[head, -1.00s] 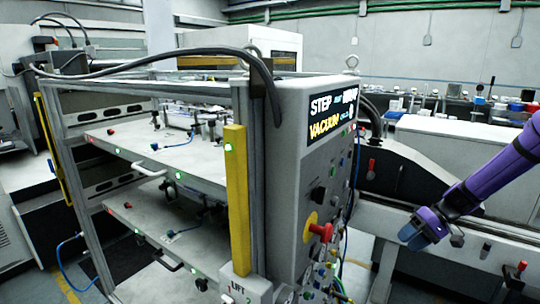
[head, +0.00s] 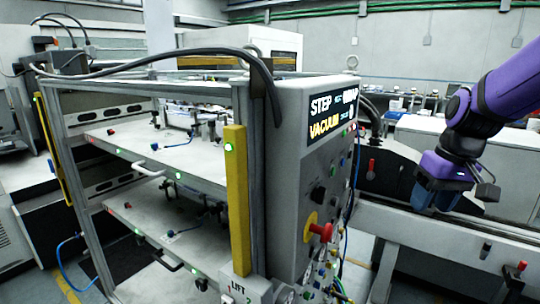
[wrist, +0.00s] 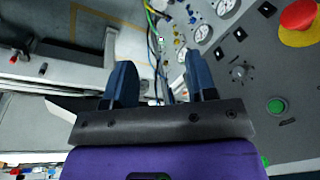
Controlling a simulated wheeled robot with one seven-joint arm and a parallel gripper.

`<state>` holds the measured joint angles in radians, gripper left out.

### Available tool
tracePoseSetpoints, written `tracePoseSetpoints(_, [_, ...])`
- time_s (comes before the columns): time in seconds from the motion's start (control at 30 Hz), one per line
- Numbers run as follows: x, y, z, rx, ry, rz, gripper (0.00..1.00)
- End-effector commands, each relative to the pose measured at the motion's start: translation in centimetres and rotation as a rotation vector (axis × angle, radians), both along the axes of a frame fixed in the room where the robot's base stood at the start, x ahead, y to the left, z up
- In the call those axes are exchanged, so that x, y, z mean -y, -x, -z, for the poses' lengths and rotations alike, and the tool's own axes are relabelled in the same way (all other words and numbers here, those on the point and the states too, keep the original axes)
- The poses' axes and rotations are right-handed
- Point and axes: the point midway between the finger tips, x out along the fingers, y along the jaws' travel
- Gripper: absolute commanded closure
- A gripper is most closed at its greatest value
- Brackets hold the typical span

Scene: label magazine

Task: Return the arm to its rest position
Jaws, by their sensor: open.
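My purple arm comes in from the right edge of the head view. My gripper (head: 434,197) hangs at its end with blue fingers pointing down, in front of the grey rail at the right. In the wrist view my gripper (wrist: 160,82) shows two dark blue fingers apart with nothing between them. Beyond them are the floor and hoses at the side of the control panel (wrist: 245,70). The same control panel (head: 312,180) stands left of my gripper in the head view, apart from it.
A red emergency button on a yellow base (head: 312,228) sticks out of the panel. The two-shelf machine frame (head: 236,190) fills the left and middle. A long grey rail (head: 420,228) runs along the right, with a dark curved machine (head: 385,165) behind it.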

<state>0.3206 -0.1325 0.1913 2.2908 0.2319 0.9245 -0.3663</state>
Motion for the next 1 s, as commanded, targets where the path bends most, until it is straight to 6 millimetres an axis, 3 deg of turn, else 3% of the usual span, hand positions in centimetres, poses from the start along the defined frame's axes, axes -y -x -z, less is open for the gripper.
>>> tracePoseSetpoints(0.3, [-1.5, 7.0, -4.5, 0.148, 0.096, 0.049, 0.48])
tracePoseSetpoints(0.6, [-1.7, 13.3, -6.5, 0.292, 0.122, 0.103, 0.48])
tracePoseSetpoints(0.8, [-1.5, 15.6, -6.8, 0.352, 0.117, 0.126, 0.48])
tracePoseSetpoints(1.0, [-1.4, 16.2, -6.8, 0.364, 0.115, 0.134, 0.48])
